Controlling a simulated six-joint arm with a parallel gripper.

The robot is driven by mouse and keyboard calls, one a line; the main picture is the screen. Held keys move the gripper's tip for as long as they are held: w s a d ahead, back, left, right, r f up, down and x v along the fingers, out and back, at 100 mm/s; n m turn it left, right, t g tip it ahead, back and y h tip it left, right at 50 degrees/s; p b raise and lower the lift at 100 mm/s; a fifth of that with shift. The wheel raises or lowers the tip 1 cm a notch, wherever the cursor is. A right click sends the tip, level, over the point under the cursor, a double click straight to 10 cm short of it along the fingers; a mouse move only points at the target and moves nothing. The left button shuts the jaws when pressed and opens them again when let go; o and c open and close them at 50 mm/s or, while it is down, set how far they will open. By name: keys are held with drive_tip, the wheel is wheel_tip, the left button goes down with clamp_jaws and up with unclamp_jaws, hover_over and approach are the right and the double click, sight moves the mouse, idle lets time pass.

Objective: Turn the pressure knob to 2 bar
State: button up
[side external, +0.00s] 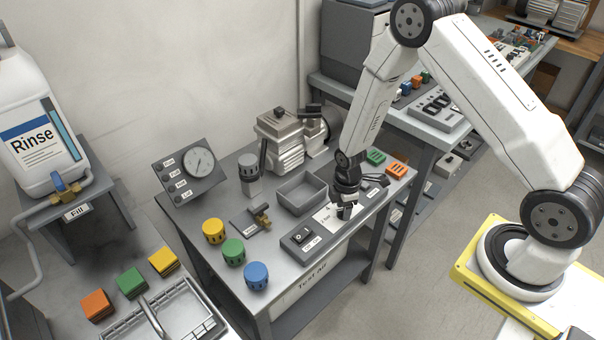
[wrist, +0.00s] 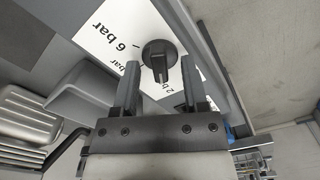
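The pressure knob (wrist: 158,58) is a round black dial with a raised grip bar, on a white plate (wrist: 105,28) printed with bar marks. "6 bar" reads clearly at upper left; a second label and what looks like "2 bar" lower down are partly covered by my fingers. The bar's longer end points down in the wrist view; which mark it meets is unclear. My gripper (wrist: 161,78) is open, its two fingers on either side of the knob's lower part, with visible gaps. In the side view my gripper (side external: 345,208) is over the plate (side external: 325,216) and hides the knob.
A grey tray (side external: 300,192) is close beside the plate. A gauge panel (side external: 190,170), a compressor (side external: 282,138) and yellow, green and blue knobs (side external: 233,251) share the bench. Orange and green blocks (side external: 397,169) lie behind my gripper.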

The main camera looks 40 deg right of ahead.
sight(346, 225)
drive_tip(key=shift+r, duration=0.2)
drive_tip(key=shift+r, duration=3.65)
drive_tip(key=shift+r, duration=0.1)
drive_tip(key=shift+s+a+r, duration=0.1)
drive_tip(key=shift+r, duration=0.3)
drive_tip(key=s+a+r+m+t, duration=0.2)
drive_tip(key=s+a+r+m, duration=0.1)
drive_tip(key=s+r+m, duration=0.6)
wheel_tip(346, 225, up, 4)
drive_tip(key=m, duration=0.3)
drive_tip(key=shift+s+a+r+t, duration=0.15)
drive_tip(key=shift+s+a+t, duration=0.15)
drive_tip(key=shift+s+a, duration=0.1)
